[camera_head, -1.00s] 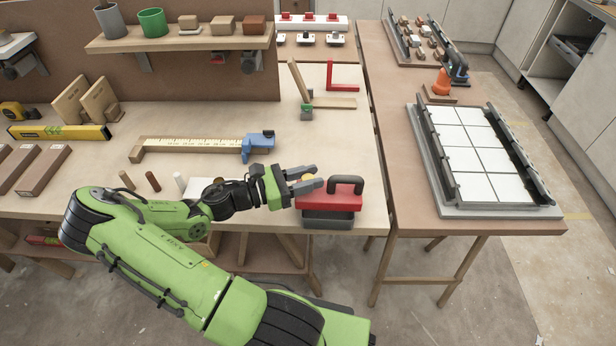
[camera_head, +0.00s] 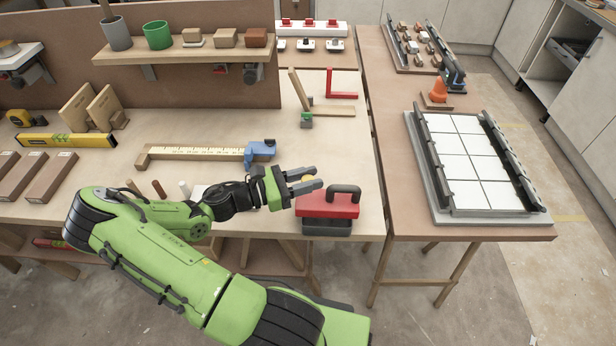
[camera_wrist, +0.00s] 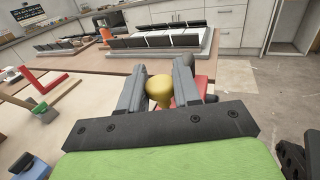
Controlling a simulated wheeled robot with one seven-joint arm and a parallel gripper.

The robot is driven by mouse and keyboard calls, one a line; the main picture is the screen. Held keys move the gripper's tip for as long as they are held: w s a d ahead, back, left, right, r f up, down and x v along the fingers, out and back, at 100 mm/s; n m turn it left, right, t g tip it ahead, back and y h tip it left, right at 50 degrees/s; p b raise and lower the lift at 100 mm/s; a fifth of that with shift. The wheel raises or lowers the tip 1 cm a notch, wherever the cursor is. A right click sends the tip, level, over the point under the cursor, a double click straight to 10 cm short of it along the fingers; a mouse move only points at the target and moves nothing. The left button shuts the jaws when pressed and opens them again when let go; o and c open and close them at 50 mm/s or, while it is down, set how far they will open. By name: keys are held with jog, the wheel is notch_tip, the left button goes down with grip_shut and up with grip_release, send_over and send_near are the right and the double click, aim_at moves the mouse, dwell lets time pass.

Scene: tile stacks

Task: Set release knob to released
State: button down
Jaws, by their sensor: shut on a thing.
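The release knob (camera_wrist: 158,90) is a rounded yellow knob on a red device with a black handle (camera_head: 328,204). The device stands on a dark base at the front right edge of the workbench. My gripper (camera_head: 312,180) comes in from the left at the device's left end. In the wrist view the knob sits between my two grey fingers (camera_wrist: 160,88), and the gripper is shut on it. In the head view the fingers hide most of the knob, with a bit of yellow showing. The knob's setting cannot be read.
A red square (camera_head: 342,88) lies farther back.

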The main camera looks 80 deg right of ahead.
jog(key=c, duration=0.9)
grip_release()
jog(key=shift+r, duration=0.2)
jog(key=shift+o, duration=0.2)
jog(key=shift+f, duration=0.1)
jog(key=p+v, duration=0.2)
jog(key=v, duration=1.3)
jog(key=shift+w+a, duration=0.25)
jog(key=shift+a, duration=0.1)
